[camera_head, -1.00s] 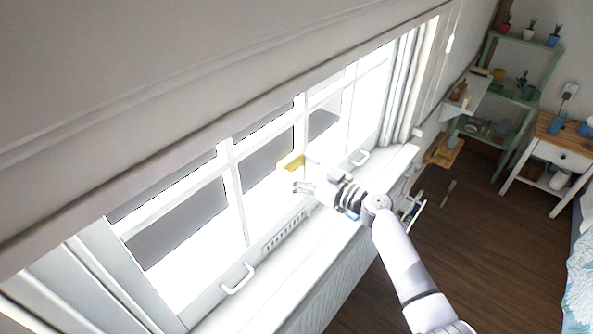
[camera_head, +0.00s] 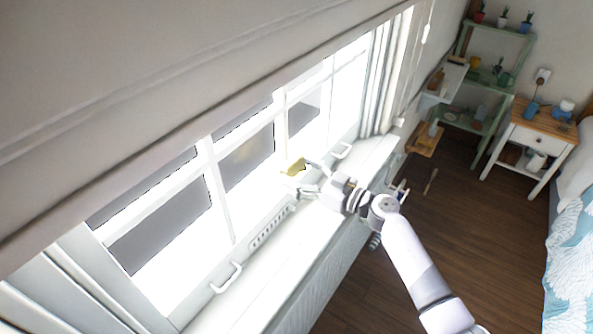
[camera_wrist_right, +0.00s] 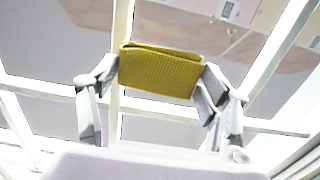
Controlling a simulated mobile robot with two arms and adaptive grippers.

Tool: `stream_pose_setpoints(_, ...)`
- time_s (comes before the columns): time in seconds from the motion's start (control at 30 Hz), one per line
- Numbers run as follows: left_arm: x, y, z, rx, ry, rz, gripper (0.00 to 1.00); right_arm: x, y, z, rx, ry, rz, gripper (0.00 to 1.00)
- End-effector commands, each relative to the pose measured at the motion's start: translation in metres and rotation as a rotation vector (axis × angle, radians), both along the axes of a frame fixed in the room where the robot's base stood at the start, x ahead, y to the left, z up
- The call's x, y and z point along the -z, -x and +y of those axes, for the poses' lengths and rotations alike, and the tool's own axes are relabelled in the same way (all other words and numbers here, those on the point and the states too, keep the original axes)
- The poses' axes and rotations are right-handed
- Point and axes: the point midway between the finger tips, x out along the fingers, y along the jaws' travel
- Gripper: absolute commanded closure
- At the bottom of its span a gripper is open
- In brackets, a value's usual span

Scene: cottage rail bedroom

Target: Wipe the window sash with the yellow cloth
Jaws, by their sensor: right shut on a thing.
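The yellow cloth (camera_head: 294,167) is a small folded piece at the lower part of the window. My right gripper (camera_head: 303,176) is shut on it. In the right wrist view the cloth (camera_wrist_right: 160,69) spans between the two fingers of the gripper (camera_wrist_right: 158,80), in front of the white sash bars. The white window sash (camera_head: 232,205) has several panes, with a handle (camera_head: 228,277) at its lower left and another (camera_head: 341,150) at the right. I cannot tell whether the cloth touches the sash or glass. My left gripper does not show.
A white sill (camera_head: 260,291) runs under the window. A small nightstand (camera_head: 535,139) and a green shelf (camera_head: 497,96) with pots stand at the upper right. A bed (camera_head: 570,240) is at the right edge. The wooden floor (camera_head: 470,230) between is mostly clear.

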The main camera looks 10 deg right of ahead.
Motion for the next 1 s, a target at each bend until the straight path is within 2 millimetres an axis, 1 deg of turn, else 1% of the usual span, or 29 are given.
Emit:
stream_pose_setpoints(0.27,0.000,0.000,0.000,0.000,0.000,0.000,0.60,0.001,0.002,-0.002,0.001,0.001,0.000,0.51)
stream_pose_setpoints(0.6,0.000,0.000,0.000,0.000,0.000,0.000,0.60,0.001,0.021,-0.021,0.000,0.002,0.001,0.51)
stream_pose_setpoints(1.0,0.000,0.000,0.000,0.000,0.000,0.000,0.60,0.000,0.021,-0.021,0.000,0.000,0.000,0.51)
